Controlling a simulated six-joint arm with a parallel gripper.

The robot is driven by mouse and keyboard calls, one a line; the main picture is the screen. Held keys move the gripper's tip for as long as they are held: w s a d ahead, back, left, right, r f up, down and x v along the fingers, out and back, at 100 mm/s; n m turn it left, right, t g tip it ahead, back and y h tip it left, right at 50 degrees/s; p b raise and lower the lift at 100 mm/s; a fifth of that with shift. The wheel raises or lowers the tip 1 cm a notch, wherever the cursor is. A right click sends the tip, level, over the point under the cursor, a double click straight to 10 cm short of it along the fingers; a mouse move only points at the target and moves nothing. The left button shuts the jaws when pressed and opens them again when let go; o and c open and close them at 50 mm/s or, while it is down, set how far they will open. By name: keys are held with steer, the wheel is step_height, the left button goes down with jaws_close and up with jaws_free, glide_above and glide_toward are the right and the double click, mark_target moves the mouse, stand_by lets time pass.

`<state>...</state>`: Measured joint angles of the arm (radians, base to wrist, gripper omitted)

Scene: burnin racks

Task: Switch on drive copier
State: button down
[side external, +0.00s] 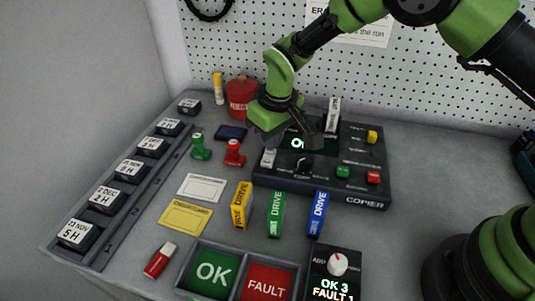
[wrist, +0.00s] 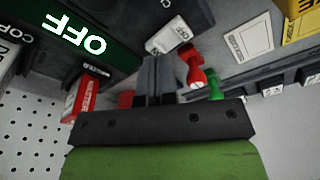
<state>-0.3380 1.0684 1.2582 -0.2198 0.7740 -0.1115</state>
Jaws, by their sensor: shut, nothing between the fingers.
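The drive copier (side external: 318,190) is a black box on the bench, marked COPIER on its front edge. Its green-lit display (wrist: 75,35) reads OFF in the wrist view; my arm partly covers it in the side view. A white drive (side external: 333,115) stands upright at its back, and a red drive labelled MASTER (wrist: 87,98) shows in the wrist view. A small white labelled piece (side external: 268,157) sits at the copier's left side. My gripper (wrist: 157,72) is shut and empty, above the copier's left part. I cannot tell whether it touches anything.
Green (side external: 200,147) and red (side external: 234,152) stamps stand left of the copier. Yellow (side external: 241,205), green (side external: 276,214) and blue (side external: 318,212) drives stand in front.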

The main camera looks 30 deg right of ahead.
steer(key=shift+f, duration=0.8)
stand_by(0.4)
steer(key=shift+r, duration=3.55)
